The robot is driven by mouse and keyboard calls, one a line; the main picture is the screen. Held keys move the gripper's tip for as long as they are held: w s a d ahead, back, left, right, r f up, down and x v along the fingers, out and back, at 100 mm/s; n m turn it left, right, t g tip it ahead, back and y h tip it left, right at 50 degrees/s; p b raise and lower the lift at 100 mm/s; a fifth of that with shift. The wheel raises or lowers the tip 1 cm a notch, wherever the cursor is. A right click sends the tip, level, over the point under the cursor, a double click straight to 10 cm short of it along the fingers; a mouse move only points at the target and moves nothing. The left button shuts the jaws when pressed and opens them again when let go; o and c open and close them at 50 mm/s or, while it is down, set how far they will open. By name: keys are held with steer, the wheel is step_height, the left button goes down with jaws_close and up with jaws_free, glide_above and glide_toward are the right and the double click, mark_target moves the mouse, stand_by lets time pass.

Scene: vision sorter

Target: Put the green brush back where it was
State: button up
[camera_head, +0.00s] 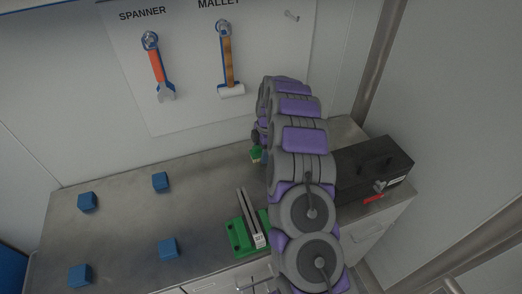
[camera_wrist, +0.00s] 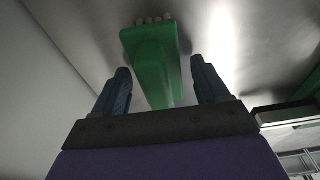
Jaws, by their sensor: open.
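The green brush (camera_wrist: 152,58) fills the upper middle of the wrist view, with pale bristles at its far end. My gripper (camera_wrist: 160,68) is open, with one blue-grey finger on each side of the brush's near part. I see gaps between the fingers and the brush. In the head view a small green part of the brush (camera_head: 256,154) shows low over the rear of the bench, beside the end of my arm. My arm hides the rest of it and most of the gripper. A bare peg (camera_head: 292,15) sticks out of the wall board at the upper right.
A spanner (camera_head: 157,68) and a mallet (camera_head: 227,60) hang on the white board (camera_head: 190,95). Several blue cubes stand on the metal bench (camera_head: 115,225) at left. A green-based block (camera_head: 238,240) stands near the front edge. A black box (camera_head: 360,165) is right of my arm.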

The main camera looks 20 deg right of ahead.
steer(key=shift+a+r, duration=0.35)
steer(key=shift+r, duration=0.05)
steer(key=r, duration=0.3)
steer(key=d+r+p, duration=0.1)
steer(key=r, duration=0.2)
steer(key=d+r+p, duration=0.1)
steer(key=r, duration=0.3)
steer(key=shift+w, duration=0.1)
steer(key=shift+r, duration=0.45)
steer(key=shift+a+r, duration=0.2)
steer(key=shift+r, duration=0.05)
steer(key=s+a+r+m, duration=0.4)
steer(key=s+a+r, duration=0.2)
steer(key=s, duration=0.4)
steer(key=s+a+r+m, duration=0.3)
steer(key=s+a+r, duration=0.25)
steer(key=s, duration=0.35)
steer(key=s+a+m+g+h, duration=0.1)
steer(key=s+m, duration=1)
steer(key=s, duration=1.8)
steer(key=shift+g+h, duration=0.4)
